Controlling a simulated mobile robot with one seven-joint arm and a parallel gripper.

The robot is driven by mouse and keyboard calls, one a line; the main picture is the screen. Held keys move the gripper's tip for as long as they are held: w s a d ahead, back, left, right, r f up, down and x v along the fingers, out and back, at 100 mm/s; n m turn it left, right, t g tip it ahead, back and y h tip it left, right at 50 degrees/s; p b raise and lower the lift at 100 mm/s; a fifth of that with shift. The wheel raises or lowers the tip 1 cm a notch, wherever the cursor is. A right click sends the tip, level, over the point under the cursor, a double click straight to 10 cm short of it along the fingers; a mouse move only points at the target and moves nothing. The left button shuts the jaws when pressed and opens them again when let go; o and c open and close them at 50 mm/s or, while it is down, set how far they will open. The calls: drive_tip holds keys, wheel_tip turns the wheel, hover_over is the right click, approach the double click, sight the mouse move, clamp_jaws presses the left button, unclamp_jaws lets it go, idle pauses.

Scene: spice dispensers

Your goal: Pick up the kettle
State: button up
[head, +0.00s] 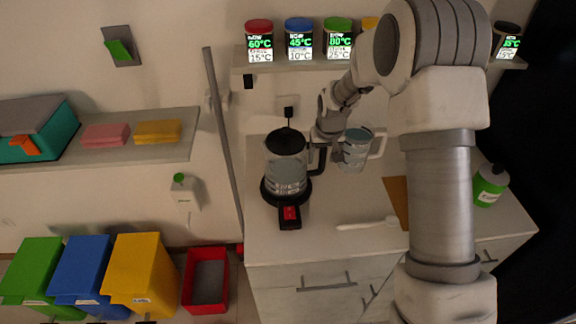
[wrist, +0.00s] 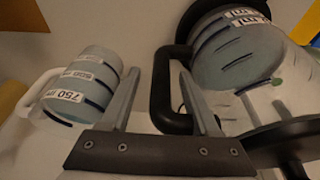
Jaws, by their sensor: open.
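The kettle (head: 286,172) has a clear body, a black lid and a black handle. It stands upright on a black base with a red switch (head: 290,213) on the counter. In the wrist view the kettle (wrist: 232,55) is at the upper right, its black handle (wrist: 160,95) towards the middle. My gripper (wrist: 160,75) is open, its two fingers spread. The handle shows between the fingers, close to the right finger, which overlaps part of it. I cannot tell whether they touch. In the head view my gripper is largely hidden by my arm and the handle.
A measuring jug (head: 357,148) with a white handle stands right of the kettle, close to my wrist; it is at the left in the wrist view (wrist: 83,85). A white spoon (head: 367,223), a brown board (head: 397,200) and a green-labelled bottle (head: 490,186) are also on the counter.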

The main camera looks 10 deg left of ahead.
drive_tip(key=shift+f, duration=0.25)
clamp_jaws()
idle(1.2)
drive_tip(key=shift+w+r, duration=0.15)
